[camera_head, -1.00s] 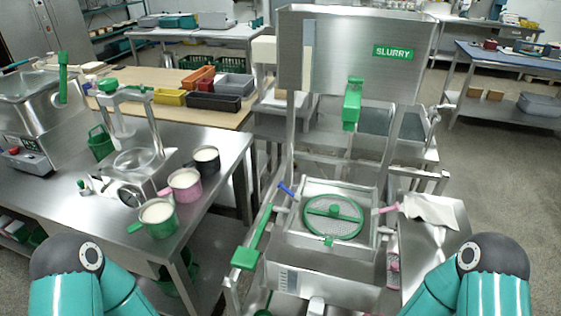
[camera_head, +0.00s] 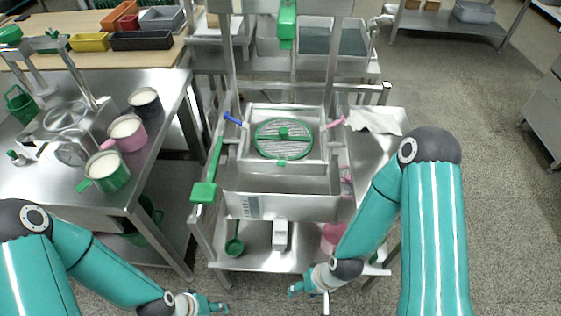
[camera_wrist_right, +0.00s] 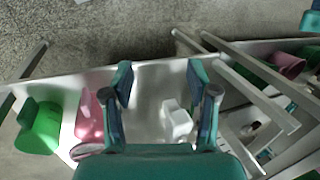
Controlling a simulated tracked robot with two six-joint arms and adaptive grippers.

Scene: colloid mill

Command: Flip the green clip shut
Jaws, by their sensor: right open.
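A small green clip (camera_head: 281,163) sits at the front rim of the square steel frame around the round green-rimmed sieve (camera_head: 284,138); it is too small to tell how it is turned. A blue clip (camera_head: 234,120) sticks out at the frame's left and a pink clip (camera_head: 336,123) at its right. My right gripper (camera_head: 306,290) is low in front of the stand, below and apart from the green clip. In the right wrist view its fingers (camera_wrist_right: 158,70) are spread and empty. My left gripper (camera_head: 208,304) is at the bottom left, away from the clip; its jaws are unclear.
A green-ended lever (camera_head: 204,192) stands at the frame's left. The lower shelf holds a green ladle (camera_head: 234,246), a white block (camera_head: 280,234) and a pink container (camera_head: 332,236). A white cloth (camera_head: 374,121) lies right. Cups (camera_head: 125,132) stand on the left table.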

